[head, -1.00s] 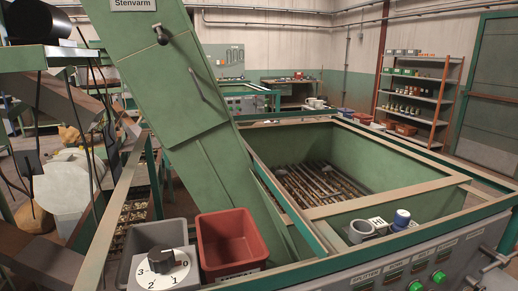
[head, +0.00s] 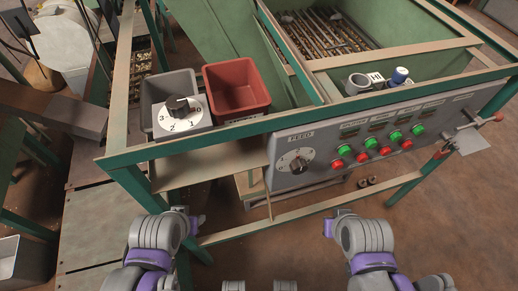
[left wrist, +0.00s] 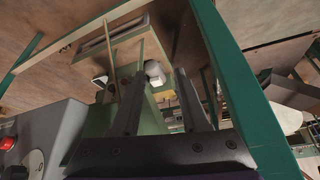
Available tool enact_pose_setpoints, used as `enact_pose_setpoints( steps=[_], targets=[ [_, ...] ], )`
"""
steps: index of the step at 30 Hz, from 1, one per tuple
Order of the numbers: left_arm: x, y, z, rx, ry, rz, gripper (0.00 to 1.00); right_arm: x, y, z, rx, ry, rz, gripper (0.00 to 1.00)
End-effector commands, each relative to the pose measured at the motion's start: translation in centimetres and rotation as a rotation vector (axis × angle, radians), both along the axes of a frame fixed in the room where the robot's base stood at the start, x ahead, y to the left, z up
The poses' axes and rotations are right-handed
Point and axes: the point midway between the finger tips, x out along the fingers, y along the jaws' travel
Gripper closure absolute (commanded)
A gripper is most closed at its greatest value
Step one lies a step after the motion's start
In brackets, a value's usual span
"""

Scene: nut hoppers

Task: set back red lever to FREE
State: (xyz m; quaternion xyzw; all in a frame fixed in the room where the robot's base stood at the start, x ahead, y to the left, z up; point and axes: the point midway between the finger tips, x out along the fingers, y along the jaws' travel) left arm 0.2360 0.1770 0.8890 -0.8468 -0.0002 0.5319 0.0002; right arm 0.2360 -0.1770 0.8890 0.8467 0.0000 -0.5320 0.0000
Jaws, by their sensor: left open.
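A grey control panel (head: 395,130) runs along the front of the green frame. At its right end, a small metal plate (head: 470,138) carries a bar with a red end (head: 497,117), which may be the red lever. No FREE mark is readable. In the left wrist view my left gripper (left wrist: 160,75) is open, with two dark fingers apart and nothing between them. A corner of a grey panel (left wrist: 45,130) with a red button shows to its left. In the head view, purple and grey parts of both my arms show low down; neither pair of fingertips can be made out.
A dial labelled FEED (head: 297,160) and several green and red buttons sit on the panel. A red bin (head: 237,88) and a grey bin (head: 168,88) with a numbered dial stand at the upper left. Green posts (head: 152,190) and rails border the hopper. Brown floor (head: 430,215) is clear at right.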

Motion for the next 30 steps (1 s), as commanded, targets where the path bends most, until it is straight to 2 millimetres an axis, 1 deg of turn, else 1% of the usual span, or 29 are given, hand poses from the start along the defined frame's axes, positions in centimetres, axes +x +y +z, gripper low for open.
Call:
enact_pose_setpoints(
  steps=[1,3,5,6,8,9,11,12,14,15,17,18,20,21,23,24,26,27,29,30],
  targets=[
    [-0.5,0.0,-3.0,0.001,0.010,0.000,0.55,-0.6,0.0,-3.0,0.000,0.011,0.000,1.00],
    [-0.7,0.0,-5.4,0.005,0.016,-0.001,0.55,-0.9,0.0,-5.4,0.000,0.019,0.000,1.00],
    [-0.6,0.1,-7.3,0.011,0.019,-0.001,0.55,-1.0,0.0,-7.3,0.000,0.025,0.000,1.00],
    [-0.5,0.2,-8.6,0.017,0.021,-0.003,0.55,-1.0,0.0,-8.6,0.000,0.029,0.000,1.00],
    [-0.1,0.3,-10.6,0.029,0.022,-0.005,0.55,-1.1,0.0,-10.6,0.000,0.036,0.000,1.00],
    [0.2,0.4,-12.0,0.039,0.022,-0.008,0.55,-1.0,0.0,-12.0,0.000,0.040,0.000,1.00],
    [1.0,0.6,-14.1,0.061,0.019,-0.012,0.55,-1.0,0.0,-14.1,0.000,0.048,0.000,1.00],
    [1.7,0.7,-15.6,0.080,0.014,-0.016,0.55,-0.9,0.0,-15.5,0.000,0.053,0.000,1.00],
    [3.2,1.0,-17.8,0.120,-0.002,-0.026,0.55,-0.7,0.0,-17.8,0.000,0.060,0.000,1.00],
    [4.8,1.2,-19.3,0.160,-0.022,-0.039,0.55,-0.5,0.0,-19.2,0.000,0.065,0.000,1.00],
    [7.1,1.3,-20.1,0.221,-0.064,-0.059,0.55,-0.4,0.0,-20.0,0.000,0.067,0.000,1.00],
    [8.6,1.3,-20.2,0.260,-0.095,-0.074,0.55,-0.4,0.0,-20.1,0.000,0.068,0.000,1.00],
    [10.7,1.0,-20.3,0.314,-0.144,-0.097,0.55,-0.4,0.0,-20.0,0.000,0.068,0.000,1.00],
    [12.1,0.8,-20.2,0.349,-0.179,-0.115,0.55,-0.4,0.0,-20.0,0.000,0.067,0.000,1.00],
    [14.1,0.1,-20.2,0.396,-0.233,-0.143,0.55,-0.4,0.0,-19.9,0.000,0.067,0.000,1.00],
    [15.4,-0.5,-20.3,0.428,-0.269,-0.165,0.55,-0.4,0.0,-19.9,0.000,0.067,0.000,1.00],
    [17.2,-1.6,-20.4,0.470,-0.327,-0.199,0.55,-0.4,0.0,-19.8,0.000,0.067,0.000,1.00],
    [18.4,-2.4,-20.4,0.496,-0.366,-0.223,0.55,-0.4,0.0,-19.8,0.000,0.067,0.000,1.00],
    [20.0,-3.9,-20.7,0.533,-0.426,-0.263,0.55,-0.4,0.0,-19.8,0.000,0.067,0.000,1.00],
    [20.9,-5.0,-20.8,0.555,-0.466,-0.290,0.55,-0.4,0.0,-19.8,0.000,0.067,0.000,1.00]
  ],
)
